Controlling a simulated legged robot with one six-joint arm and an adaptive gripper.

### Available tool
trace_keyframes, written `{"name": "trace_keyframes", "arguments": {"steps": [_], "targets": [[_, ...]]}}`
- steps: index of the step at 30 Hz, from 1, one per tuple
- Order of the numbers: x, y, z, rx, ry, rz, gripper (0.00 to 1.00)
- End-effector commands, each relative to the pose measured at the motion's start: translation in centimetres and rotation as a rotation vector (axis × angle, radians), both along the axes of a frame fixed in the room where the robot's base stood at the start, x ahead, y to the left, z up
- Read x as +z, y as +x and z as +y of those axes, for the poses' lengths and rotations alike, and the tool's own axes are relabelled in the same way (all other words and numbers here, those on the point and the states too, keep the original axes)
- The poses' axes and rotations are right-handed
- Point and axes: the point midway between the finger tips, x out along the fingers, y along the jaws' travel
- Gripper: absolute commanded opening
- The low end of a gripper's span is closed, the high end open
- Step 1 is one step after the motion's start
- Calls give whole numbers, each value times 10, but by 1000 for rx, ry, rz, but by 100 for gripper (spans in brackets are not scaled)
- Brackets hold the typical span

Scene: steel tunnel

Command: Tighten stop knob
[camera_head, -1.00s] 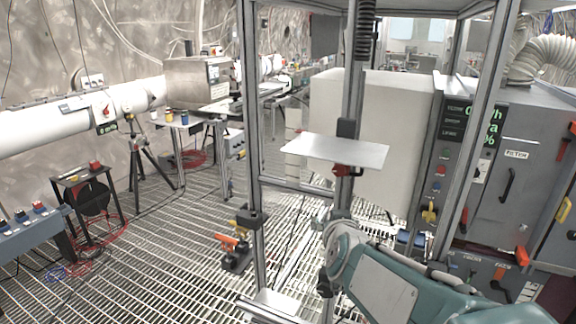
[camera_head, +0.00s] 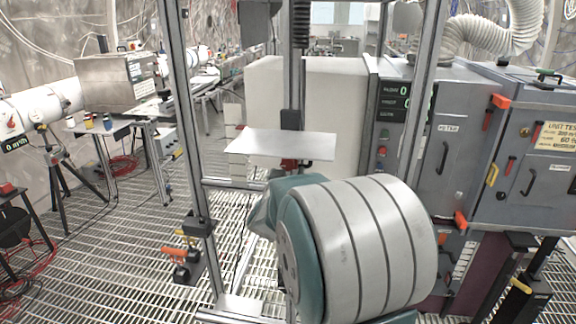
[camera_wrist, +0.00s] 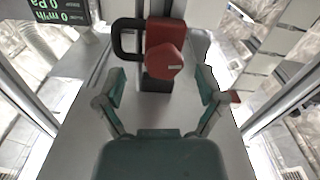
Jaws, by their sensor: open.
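The red stop knob (camera_wrist: 163,60) shows in the wrist view, a faceted red head on a red block, with a black loop-shaped handle (camera_wrist: 125,38) at its left. In the head view a small red part (camera_head: 290,164) shows just under the flat plate (camera_head: 270,145) on the vertical post; most of it is hidden by the plate and my arm. My gripper (camera_wrist: 160,88) is open and empty. Its two teal-padded fingers stand apart on either side of and below the knob, and neither visibly touches it. In the head view my gripper is hidden behind my arm.
Metal frame posts (camera_head: 186,130) stand left and right of the plate. A grey cabinet (camera_head: 450,150) with handles is on the right, a white box (camera_head: 335,85) behind.

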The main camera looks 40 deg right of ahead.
Motion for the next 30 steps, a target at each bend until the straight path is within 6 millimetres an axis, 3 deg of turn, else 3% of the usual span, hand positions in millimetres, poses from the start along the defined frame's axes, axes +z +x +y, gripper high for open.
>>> {"name": "trace_keyframes", "arguments": {"steps": [7, 17, 18, 23, 24, 30], "targets": [[0, 22, -26, 0, -1, -1, 89], [0, 26, -31, 2, 0, 0, 89], [0, 26, -30, 2, 0, 0, 84], [0, 26, -30, 2, 0, 0, 13], [0, 26, -30, 2, 0, 0, 5], [0, 26, -30, 2, 1, -2, 5]]}}
